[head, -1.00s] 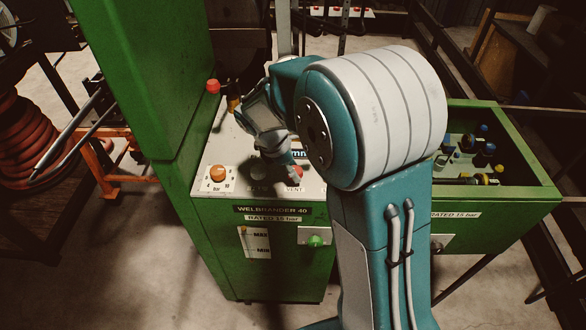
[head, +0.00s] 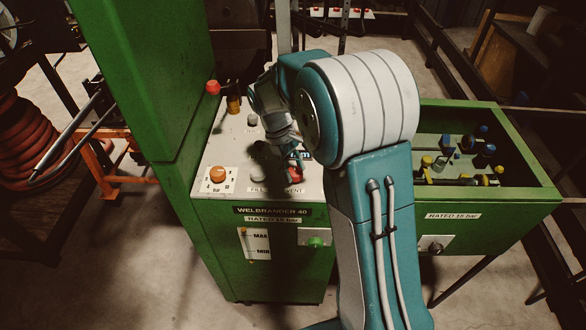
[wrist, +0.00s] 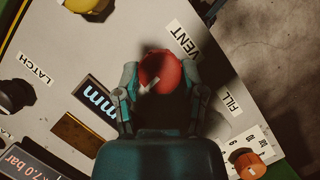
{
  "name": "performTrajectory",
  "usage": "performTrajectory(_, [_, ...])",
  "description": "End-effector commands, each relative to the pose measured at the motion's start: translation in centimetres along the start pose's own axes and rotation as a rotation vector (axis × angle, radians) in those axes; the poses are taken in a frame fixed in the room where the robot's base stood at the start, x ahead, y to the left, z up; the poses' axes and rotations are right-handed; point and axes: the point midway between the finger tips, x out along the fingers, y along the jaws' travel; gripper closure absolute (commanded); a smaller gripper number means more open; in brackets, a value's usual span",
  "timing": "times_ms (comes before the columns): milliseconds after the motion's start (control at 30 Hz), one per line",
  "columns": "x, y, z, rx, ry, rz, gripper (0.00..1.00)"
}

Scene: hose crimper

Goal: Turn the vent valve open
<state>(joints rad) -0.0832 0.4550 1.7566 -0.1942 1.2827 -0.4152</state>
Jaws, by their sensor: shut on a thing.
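The vent valve is a red round knob (wrist: 160,70) with a white pointer mark, beside the VENT label (wrist: 183,38) in the wrist view. The mark points toward the lower left of that view. In the head view a bit of the red vent valve (head: 296,172) shows above the VENT label on the machine's light top panel. My gripper (wrist: 160,80) has a finger on each side of the knob and is shut on it. In the head view my gripper (head: 292,164) is over the panel, partly hidden by my arm.
An orange dial (head: 217,174) sits at the panel's left, and a red button (head: 213,87) stands behind. A grey button (head: 252,120) is on the panel. A green knob (head: 315,242) is on the front face. A green tray (head: 541,192) with bottles lies right of my arm.

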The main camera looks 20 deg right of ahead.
Motion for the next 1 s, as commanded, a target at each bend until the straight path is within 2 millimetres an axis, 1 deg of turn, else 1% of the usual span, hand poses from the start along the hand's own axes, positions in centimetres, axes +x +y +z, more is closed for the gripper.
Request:
performTrajectory(300, [0.06,0.05,-0.07,0.105,0.001,-0.043,0.95])
performTrajectory(833, [0.1,0.01,-0.04,0.122,0.0,-0.052,0.95])
performTrajectory(867, [0.1,0.01,-0.03,0.122,0.0,-0.052,0.34])
performTrajectory(900, [0.11,0.01,-0.03,0.122,-0.001,-0.052,0.16])
performTrajectory(933, [0.1,0.01,-0.02,0.122,-0.001,-0.052,0.13])
performTrajectory(1000, [0.08,0.01,-0.02,0.121,-0.001,-0.051,0.13])
